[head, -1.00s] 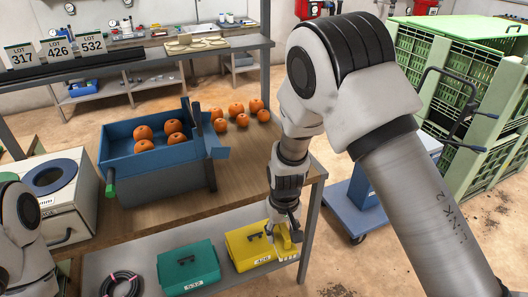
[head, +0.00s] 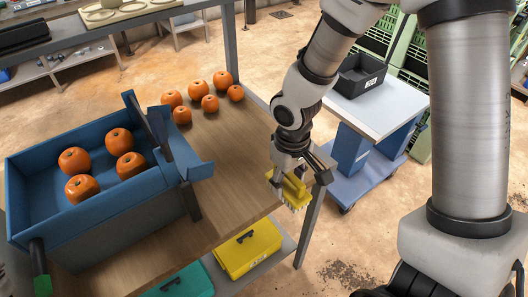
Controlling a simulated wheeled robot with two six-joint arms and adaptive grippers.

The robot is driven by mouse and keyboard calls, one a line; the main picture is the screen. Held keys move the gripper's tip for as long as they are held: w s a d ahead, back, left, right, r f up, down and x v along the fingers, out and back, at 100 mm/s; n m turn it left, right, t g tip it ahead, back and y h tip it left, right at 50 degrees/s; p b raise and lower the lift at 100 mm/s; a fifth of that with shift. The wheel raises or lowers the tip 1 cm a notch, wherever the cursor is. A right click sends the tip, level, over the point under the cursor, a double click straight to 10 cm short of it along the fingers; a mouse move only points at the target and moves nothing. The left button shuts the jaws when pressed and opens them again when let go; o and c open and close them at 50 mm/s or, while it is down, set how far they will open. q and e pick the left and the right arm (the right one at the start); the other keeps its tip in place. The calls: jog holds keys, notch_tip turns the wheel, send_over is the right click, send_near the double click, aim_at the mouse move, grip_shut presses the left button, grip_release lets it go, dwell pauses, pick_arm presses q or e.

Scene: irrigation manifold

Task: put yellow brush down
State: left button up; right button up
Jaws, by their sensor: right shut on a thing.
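The yellow brush (head: 291,189) has a yellow body and pale bristles pointing down. My right gripper (head: 287,180) is shut on it and holds it at the right front edge of the wooden table (head: 225,152). The bristles show beside the table edge, over the lower shelf and floor side; I cannot tell whether the brush touches the table. The gripper fingers hide part of the brush. My left gripper is not in view.
A blue tray (head: 110,195) with oranges stands at the left of the table. Several loose oranges (head: 210,103) lie at the back. A yellow case (head: 248,248) and teal case (head: 180,283) are below. A blue cart (head: 375,110) stands right.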

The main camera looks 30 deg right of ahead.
jog(key=shift+r, duration=0.35)
jog(key=shift+w+d+r+p, duration=0.2)
jog(key=shift+w+d+p, duration=0.15)
jog(key=shift+w, duration=0.15)
jog(key=shift+w+d+r+p, duration=0.2)
jog(key=shift+w+d, duration=0.1)
jog(key=shift+w, duration=0.2)
jog(key=w+d+p, duration=0.1)
jog(key=w, duration=0.3)
jog(key=w+d+f+p, duration=0.1)
jog(key=w+d, duration=0.1)
jog(key=w, duration=0.1)
jog(key=w+d, duration=0.1)
jog(key=w, duration=0.3)
jog(key=shift+w+d+f+p, duration=0.2)
jog(key=shift+w+f+p, duration=0.1)
jog(key=shift+f+p, duration=0.1)
jog(key=shift+w+d+f, duration=0.1)
jog(key=shift+w+f, duration=0.05)
jog(key=shift+f, duration=0.05)
jog(key=f, duration=0.1)
jog(key=f+p, duration=0.1)
jog(key=f, duration=0.1)
jog(key=shift+w+f, duration=0.2)
jog(key=shift+f, duration=0.05)
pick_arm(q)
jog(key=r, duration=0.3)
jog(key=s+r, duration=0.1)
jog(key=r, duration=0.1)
